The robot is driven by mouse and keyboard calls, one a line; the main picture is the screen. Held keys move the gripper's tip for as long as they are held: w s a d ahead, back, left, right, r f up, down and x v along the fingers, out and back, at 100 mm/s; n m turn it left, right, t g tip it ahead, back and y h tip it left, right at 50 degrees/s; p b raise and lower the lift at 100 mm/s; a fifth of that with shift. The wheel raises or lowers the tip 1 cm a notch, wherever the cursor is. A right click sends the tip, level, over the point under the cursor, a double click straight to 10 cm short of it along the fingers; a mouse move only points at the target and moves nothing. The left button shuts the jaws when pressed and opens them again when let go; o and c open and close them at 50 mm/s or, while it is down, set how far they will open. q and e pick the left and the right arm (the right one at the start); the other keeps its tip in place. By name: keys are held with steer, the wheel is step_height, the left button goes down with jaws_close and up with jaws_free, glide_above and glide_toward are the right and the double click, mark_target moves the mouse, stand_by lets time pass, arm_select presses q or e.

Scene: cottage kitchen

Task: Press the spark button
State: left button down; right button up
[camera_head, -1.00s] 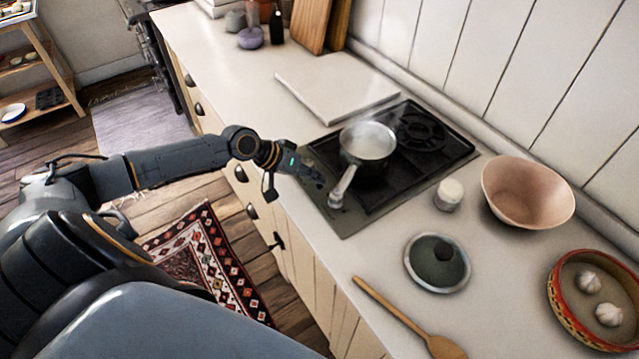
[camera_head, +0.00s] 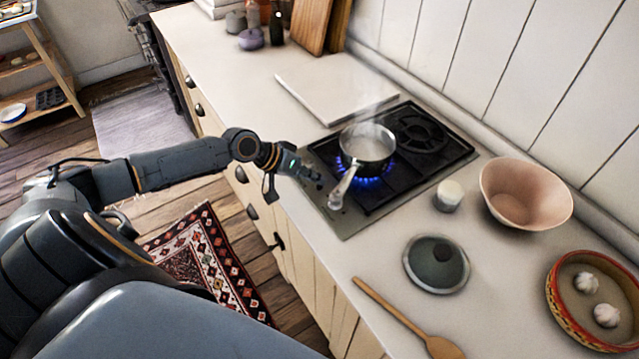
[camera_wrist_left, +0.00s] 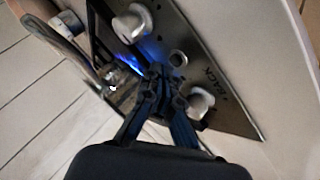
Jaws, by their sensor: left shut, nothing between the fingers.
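The black gas hob (camera_head: 440,160) is set into the pale counter. A steaming saucepan (camera_head: 368,147) stands on its near burner, with a ring of blue flame (camera_head: 370,183) lit under it. In the left wrist view, a small round button (camera_wrist_left: 177,58), seemingly the spark button, sits on the hob's edge strip between two silver knobs (camera_wrist_left: 132,23) (camera_wrist_left: 200,103). My left gripper (camera_head: 315,177) is shut and empty at the hob's front left edge. Its fingertips (camera_wrist_left: 166,76) are right beside the button; I cannot tell whether they touch it. My right gripper is out of view.
A white board (camera_head: 335,85) lies behind the hob. The saucepan handle (camera_head: 343,185) points toward the front edge.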

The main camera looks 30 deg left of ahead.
mark_target(316, 189)
arm_select(q)
step_height(316, 189, up, 6)
steer(key=p, duration=0.5)
steer(key=shift+p, duration=0.35)
stand_by(0.6)
